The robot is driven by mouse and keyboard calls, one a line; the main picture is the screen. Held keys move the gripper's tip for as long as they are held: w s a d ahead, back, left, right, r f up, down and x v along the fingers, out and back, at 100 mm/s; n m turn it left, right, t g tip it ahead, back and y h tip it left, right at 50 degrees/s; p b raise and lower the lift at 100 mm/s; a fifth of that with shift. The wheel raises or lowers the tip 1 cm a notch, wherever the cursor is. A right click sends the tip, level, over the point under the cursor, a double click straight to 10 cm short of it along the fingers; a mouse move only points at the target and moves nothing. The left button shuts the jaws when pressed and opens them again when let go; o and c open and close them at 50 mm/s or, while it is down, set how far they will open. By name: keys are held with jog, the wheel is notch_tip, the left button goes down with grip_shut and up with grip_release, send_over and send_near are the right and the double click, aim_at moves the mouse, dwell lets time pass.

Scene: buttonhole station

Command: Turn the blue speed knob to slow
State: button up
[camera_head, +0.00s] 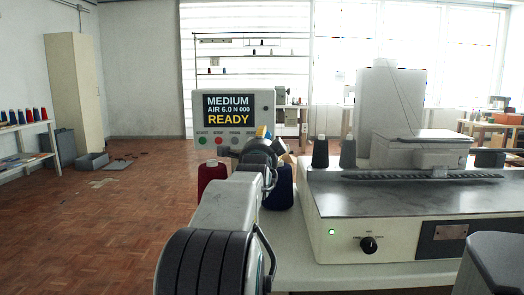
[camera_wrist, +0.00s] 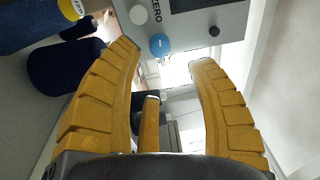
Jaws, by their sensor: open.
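The blue speed knob (camera_wrist: 160,44) shows in the wrist view on the light grey control box, between my fingertips in the picture. A small pale mark shows on it. The control box (camera_head: 265,103) has a screen (camera_head: 229,109) reading MEDIUM, AIR 6.0 N 000 and READY. My gripper (camera_wrist: 165,55) is open, its yellow fingers spread and apart from the knob. I cannot tell the remaining gap.
A dark blue spool (camera_head: 279,188) and a red spool (camera_head: 212,177) stand below the box. The sewing machine (camera_head: 328,215) with its black dial (camera_head: 368,244) stands right. Floor at left is mostly clear.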

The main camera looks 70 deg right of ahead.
jog(key=shift+v, duration=2.4)
